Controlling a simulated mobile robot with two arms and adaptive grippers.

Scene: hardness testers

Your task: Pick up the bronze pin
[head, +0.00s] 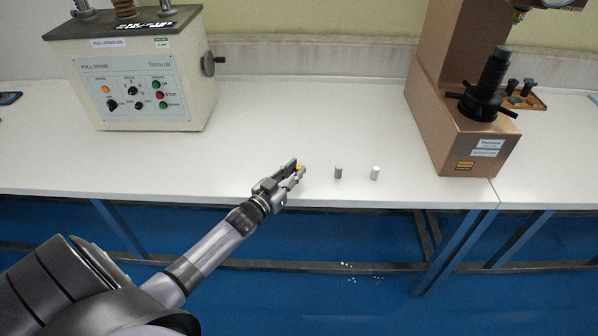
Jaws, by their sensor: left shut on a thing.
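The bronze pin (299,168) shows as a small golden piece between the fingertips of my left gripper (294,172). My left gripper is shut on it, over the white bench near its front edge. Most of the pin is hidden by the fingers, and I cannot tell whether it touches the bench. A dark grey pin (338,172) stands upright to the right of the gripper. A lighter silver pin (375,173) stands upright further right. My right gripper is not in view.
A pull stand tester (135,85) with a control panel stands at the back left of the white bench (290,120). A brown hardness tester (455,120) stands at the right, with a small tray (540,103) of dark parts beyond it. The bench middle is clear.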

